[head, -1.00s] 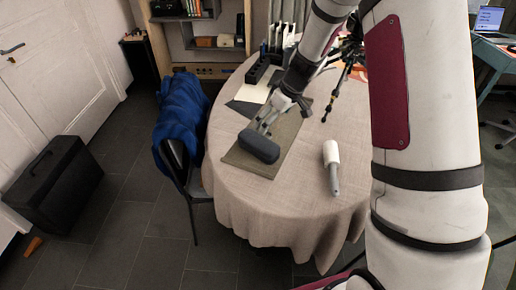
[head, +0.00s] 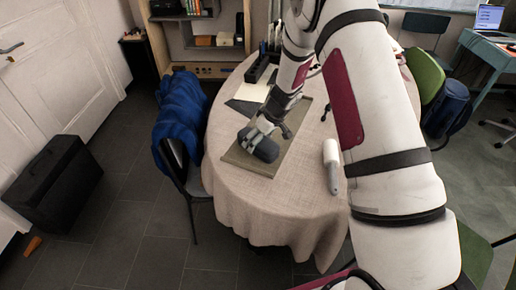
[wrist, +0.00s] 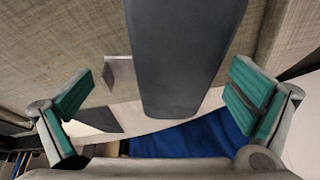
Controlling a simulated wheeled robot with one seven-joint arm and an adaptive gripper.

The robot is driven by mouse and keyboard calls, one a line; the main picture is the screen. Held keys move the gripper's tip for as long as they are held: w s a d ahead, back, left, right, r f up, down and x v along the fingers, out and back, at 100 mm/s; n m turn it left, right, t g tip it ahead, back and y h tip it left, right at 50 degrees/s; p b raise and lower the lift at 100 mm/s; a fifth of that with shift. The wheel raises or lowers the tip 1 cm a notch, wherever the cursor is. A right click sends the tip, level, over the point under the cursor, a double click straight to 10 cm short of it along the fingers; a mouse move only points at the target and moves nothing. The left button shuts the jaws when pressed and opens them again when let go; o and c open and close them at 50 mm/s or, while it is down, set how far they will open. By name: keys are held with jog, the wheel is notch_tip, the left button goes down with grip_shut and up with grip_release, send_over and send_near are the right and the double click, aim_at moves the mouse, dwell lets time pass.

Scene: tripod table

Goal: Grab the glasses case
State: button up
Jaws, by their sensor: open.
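The glasses case (head: 266,150) is a dark grey, rounded, elongated case. It lies on the olive-brown mat (head: 238,158) on the round table, partly covered by my gripper in the head view. My gripper (head: 257,138) is down at the case. In the wrist view the case (wrist: 185,50) lies between the two open fingers of my gripper (wrist: 162,75), with a gap on each side. The green finger pads do not appear to touch it.
A white roller with a grey handle (head: 332,165) lies right of the mat. A black organizer (head: 262,70) and a pale sheet (head: 252,92) are farther back. A chair with a blue jacket (head: 181,115) stands at the table's left. The near cloth (head: 245,200) is clear.

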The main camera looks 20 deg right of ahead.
jog(key=c, duration=1.4)
jog(key=shift+r, duration=0.15)
